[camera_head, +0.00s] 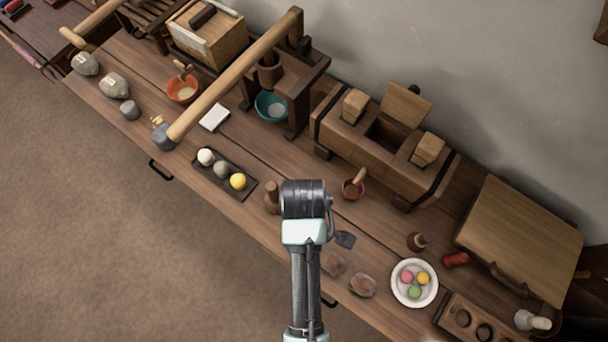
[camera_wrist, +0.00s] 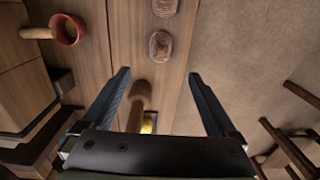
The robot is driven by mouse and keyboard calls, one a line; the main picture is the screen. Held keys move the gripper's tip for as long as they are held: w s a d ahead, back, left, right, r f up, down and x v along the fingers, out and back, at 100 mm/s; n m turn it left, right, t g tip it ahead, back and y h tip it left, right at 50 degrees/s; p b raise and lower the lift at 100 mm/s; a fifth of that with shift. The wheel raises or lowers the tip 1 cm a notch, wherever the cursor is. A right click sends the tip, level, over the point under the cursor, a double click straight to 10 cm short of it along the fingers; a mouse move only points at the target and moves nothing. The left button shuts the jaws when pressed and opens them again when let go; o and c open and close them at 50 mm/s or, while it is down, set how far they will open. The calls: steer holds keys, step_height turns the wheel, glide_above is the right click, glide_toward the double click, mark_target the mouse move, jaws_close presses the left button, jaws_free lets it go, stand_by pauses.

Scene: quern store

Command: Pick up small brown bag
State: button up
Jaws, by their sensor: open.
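Two small brown packets, which look like clear-wrapped bags or shallow dishes with brown contents, lie on the bench's front part; I cannot tell which kind they are. In the head view one (camera_head: 333,263) is just right of my arm and the other (camera_head: 362,284) is further right. In the wrist view they lie beyond my fingertips, one nearer (camera_wrist: 160,46) and one at the top edge (camera_wrist: 166,8). My gripper (camera_wrist: 158,76) is open and empty above the bench's front edge, apart from both. In the head view my arm hides much of it.
A turned wooden piece (camera_wrist: 138,92) stands between my fingers in the wrist view. A red bowl (camera_head: 353,190), a white plate (camera_head: 398,298) with coloured balls and a dark ball tray (camera_head: 222,160) are nearby. A wooden chest (camera_head: 345,135) stands behind. The floor in front is clear.

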steer(key=f, duration=0.7)
steer(key=shift+s+f, duration=0.15)
steer(key=shift+s, duration=0.2)
steer(key=shift+w+f+b, duration=0.2)
steer(key=shift+f+b, duration=0.1)
steer(key=shift+f, duration=2.15)
jaws_close()
